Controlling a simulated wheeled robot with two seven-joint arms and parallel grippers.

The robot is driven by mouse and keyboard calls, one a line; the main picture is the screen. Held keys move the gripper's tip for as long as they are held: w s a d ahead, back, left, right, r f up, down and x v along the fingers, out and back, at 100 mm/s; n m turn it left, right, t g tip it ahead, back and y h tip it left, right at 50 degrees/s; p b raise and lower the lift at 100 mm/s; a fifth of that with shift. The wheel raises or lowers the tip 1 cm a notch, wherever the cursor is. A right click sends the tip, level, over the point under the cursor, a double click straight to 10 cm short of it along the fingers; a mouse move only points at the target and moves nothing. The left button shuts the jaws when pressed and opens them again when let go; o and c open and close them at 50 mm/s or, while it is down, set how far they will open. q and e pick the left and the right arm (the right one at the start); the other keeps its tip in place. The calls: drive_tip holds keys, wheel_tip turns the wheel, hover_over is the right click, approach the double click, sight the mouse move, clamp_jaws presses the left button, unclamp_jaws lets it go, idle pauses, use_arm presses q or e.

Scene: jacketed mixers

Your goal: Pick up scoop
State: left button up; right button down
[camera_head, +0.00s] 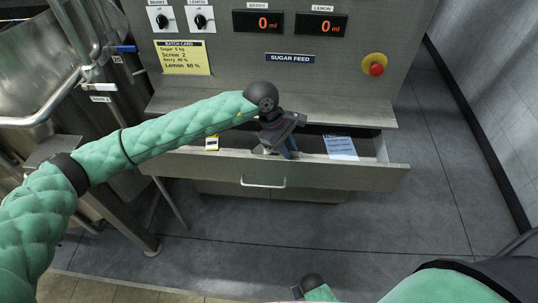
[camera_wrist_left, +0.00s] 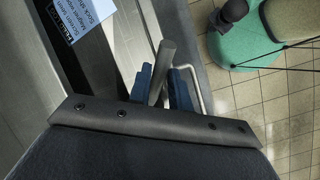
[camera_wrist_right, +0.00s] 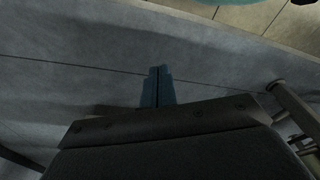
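My left gripper (camera_head: 288,147) reaches down into the open drawer (camera_head: 245,171). In the left wrist view, its two blue fingers (camera_wrist_left: 163,88) stand a little apart, on either side of a grey bar-like handle (camera_wrist_left: 165,58) that looks like the scoop's. The handle runs tilted between them, and I cannot tell whether both fingers press on it. In the head view, a pale metal part, likely the scoop (camera_head: 266,150), shows beside the fingers, mostly hidden by the gripper. My right gripper is shut and empty in the right wrist view (camera_wrist_right: 157,86), above grey floor.
The drawer has a front handle (camera_head: 263,185). The panel above carries displays and a red stop button (camera_head: 376,69). Floor at right is clear.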

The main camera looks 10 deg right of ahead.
use_arm(q)
clamp_jaws()
drive_tip(key=shift+r, duration=0.15)
